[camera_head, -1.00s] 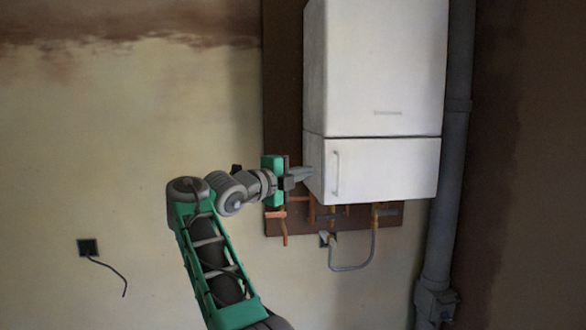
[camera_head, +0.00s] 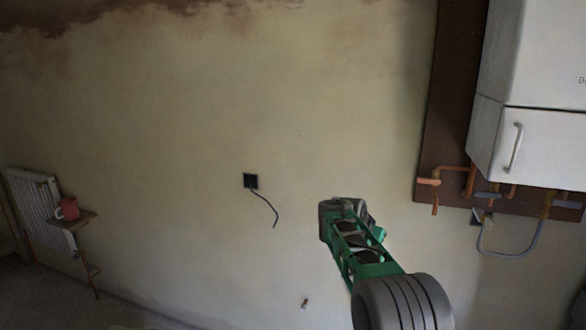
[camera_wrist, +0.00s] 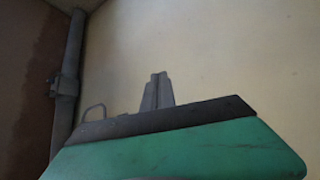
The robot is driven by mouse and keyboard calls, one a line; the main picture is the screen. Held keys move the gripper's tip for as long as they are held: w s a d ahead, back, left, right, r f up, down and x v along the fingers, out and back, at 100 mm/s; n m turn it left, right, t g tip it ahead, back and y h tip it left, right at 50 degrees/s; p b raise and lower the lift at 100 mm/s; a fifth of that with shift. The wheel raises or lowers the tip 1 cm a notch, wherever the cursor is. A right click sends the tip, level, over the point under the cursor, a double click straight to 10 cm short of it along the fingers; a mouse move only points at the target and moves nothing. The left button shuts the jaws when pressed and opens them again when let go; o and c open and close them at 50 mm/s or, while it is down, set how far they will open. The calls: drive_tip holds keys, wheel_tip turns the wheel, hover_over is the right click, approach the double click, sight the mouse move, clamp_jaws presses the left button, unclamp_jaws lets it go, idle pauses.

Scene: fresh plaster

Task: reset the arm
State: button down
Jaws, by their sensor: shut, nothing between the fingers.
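My gripper (camera_wrist: 157,92) shows in the wrist view, its two grey fingers together with nothing between them, against bare plaster wall. The green and dark gripper body fills the lower part of that view. In the head view my green and grey arm is folded low, right of centre, and its fingers are hidden. The arm stands apart from the white boiler (camera_head: 545,145) at the right.
Copper pipes (camera_head: 435,185) and a grey hose (camera_head: 510,253) hang below the boiler. A black socket (camera_head: 250,181) with a loose cable is on the wall. A red mug (camera_head: 68,209) stands on a small shelf by a radiator (camera_head: 35,192).

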drive_tip(key=s+a+f+n+g+y, duration=0.2)
drive_tip(key=s+a+f, duration=0.15)
drive_tip(key=s, duration=0.55)
drive_tip(key=s+a+f+n+g+y, duration=0.1)
drive_tip(key=s+a+f+n+g, duration=0.2)
drive_tip(key=s, duration=0.6)
drive_tip(key=s+a+f+n+y, duration=0.25)
drive_tip(key=s+f, duration=0.25)
drive_tip(key=s, duration=0.4)
drive_tip(key=s+a+r, duration=0.1)
drive_tip(key=s+r, duration=0.1)
drive_tip(key=s, duration=1.3)
wheel_tip(320, 180, up, 8)
drive_tip(key=w+t, duration=0.1)
drive_tip(key=t, duration=0.1)
drive_tip(key=shift+w+d+f+t, duration=0.15)
drive_tip(key=shift+w+d+t, duration=0.05)
drive_tip(key=shift+d+t, duration=0.25)
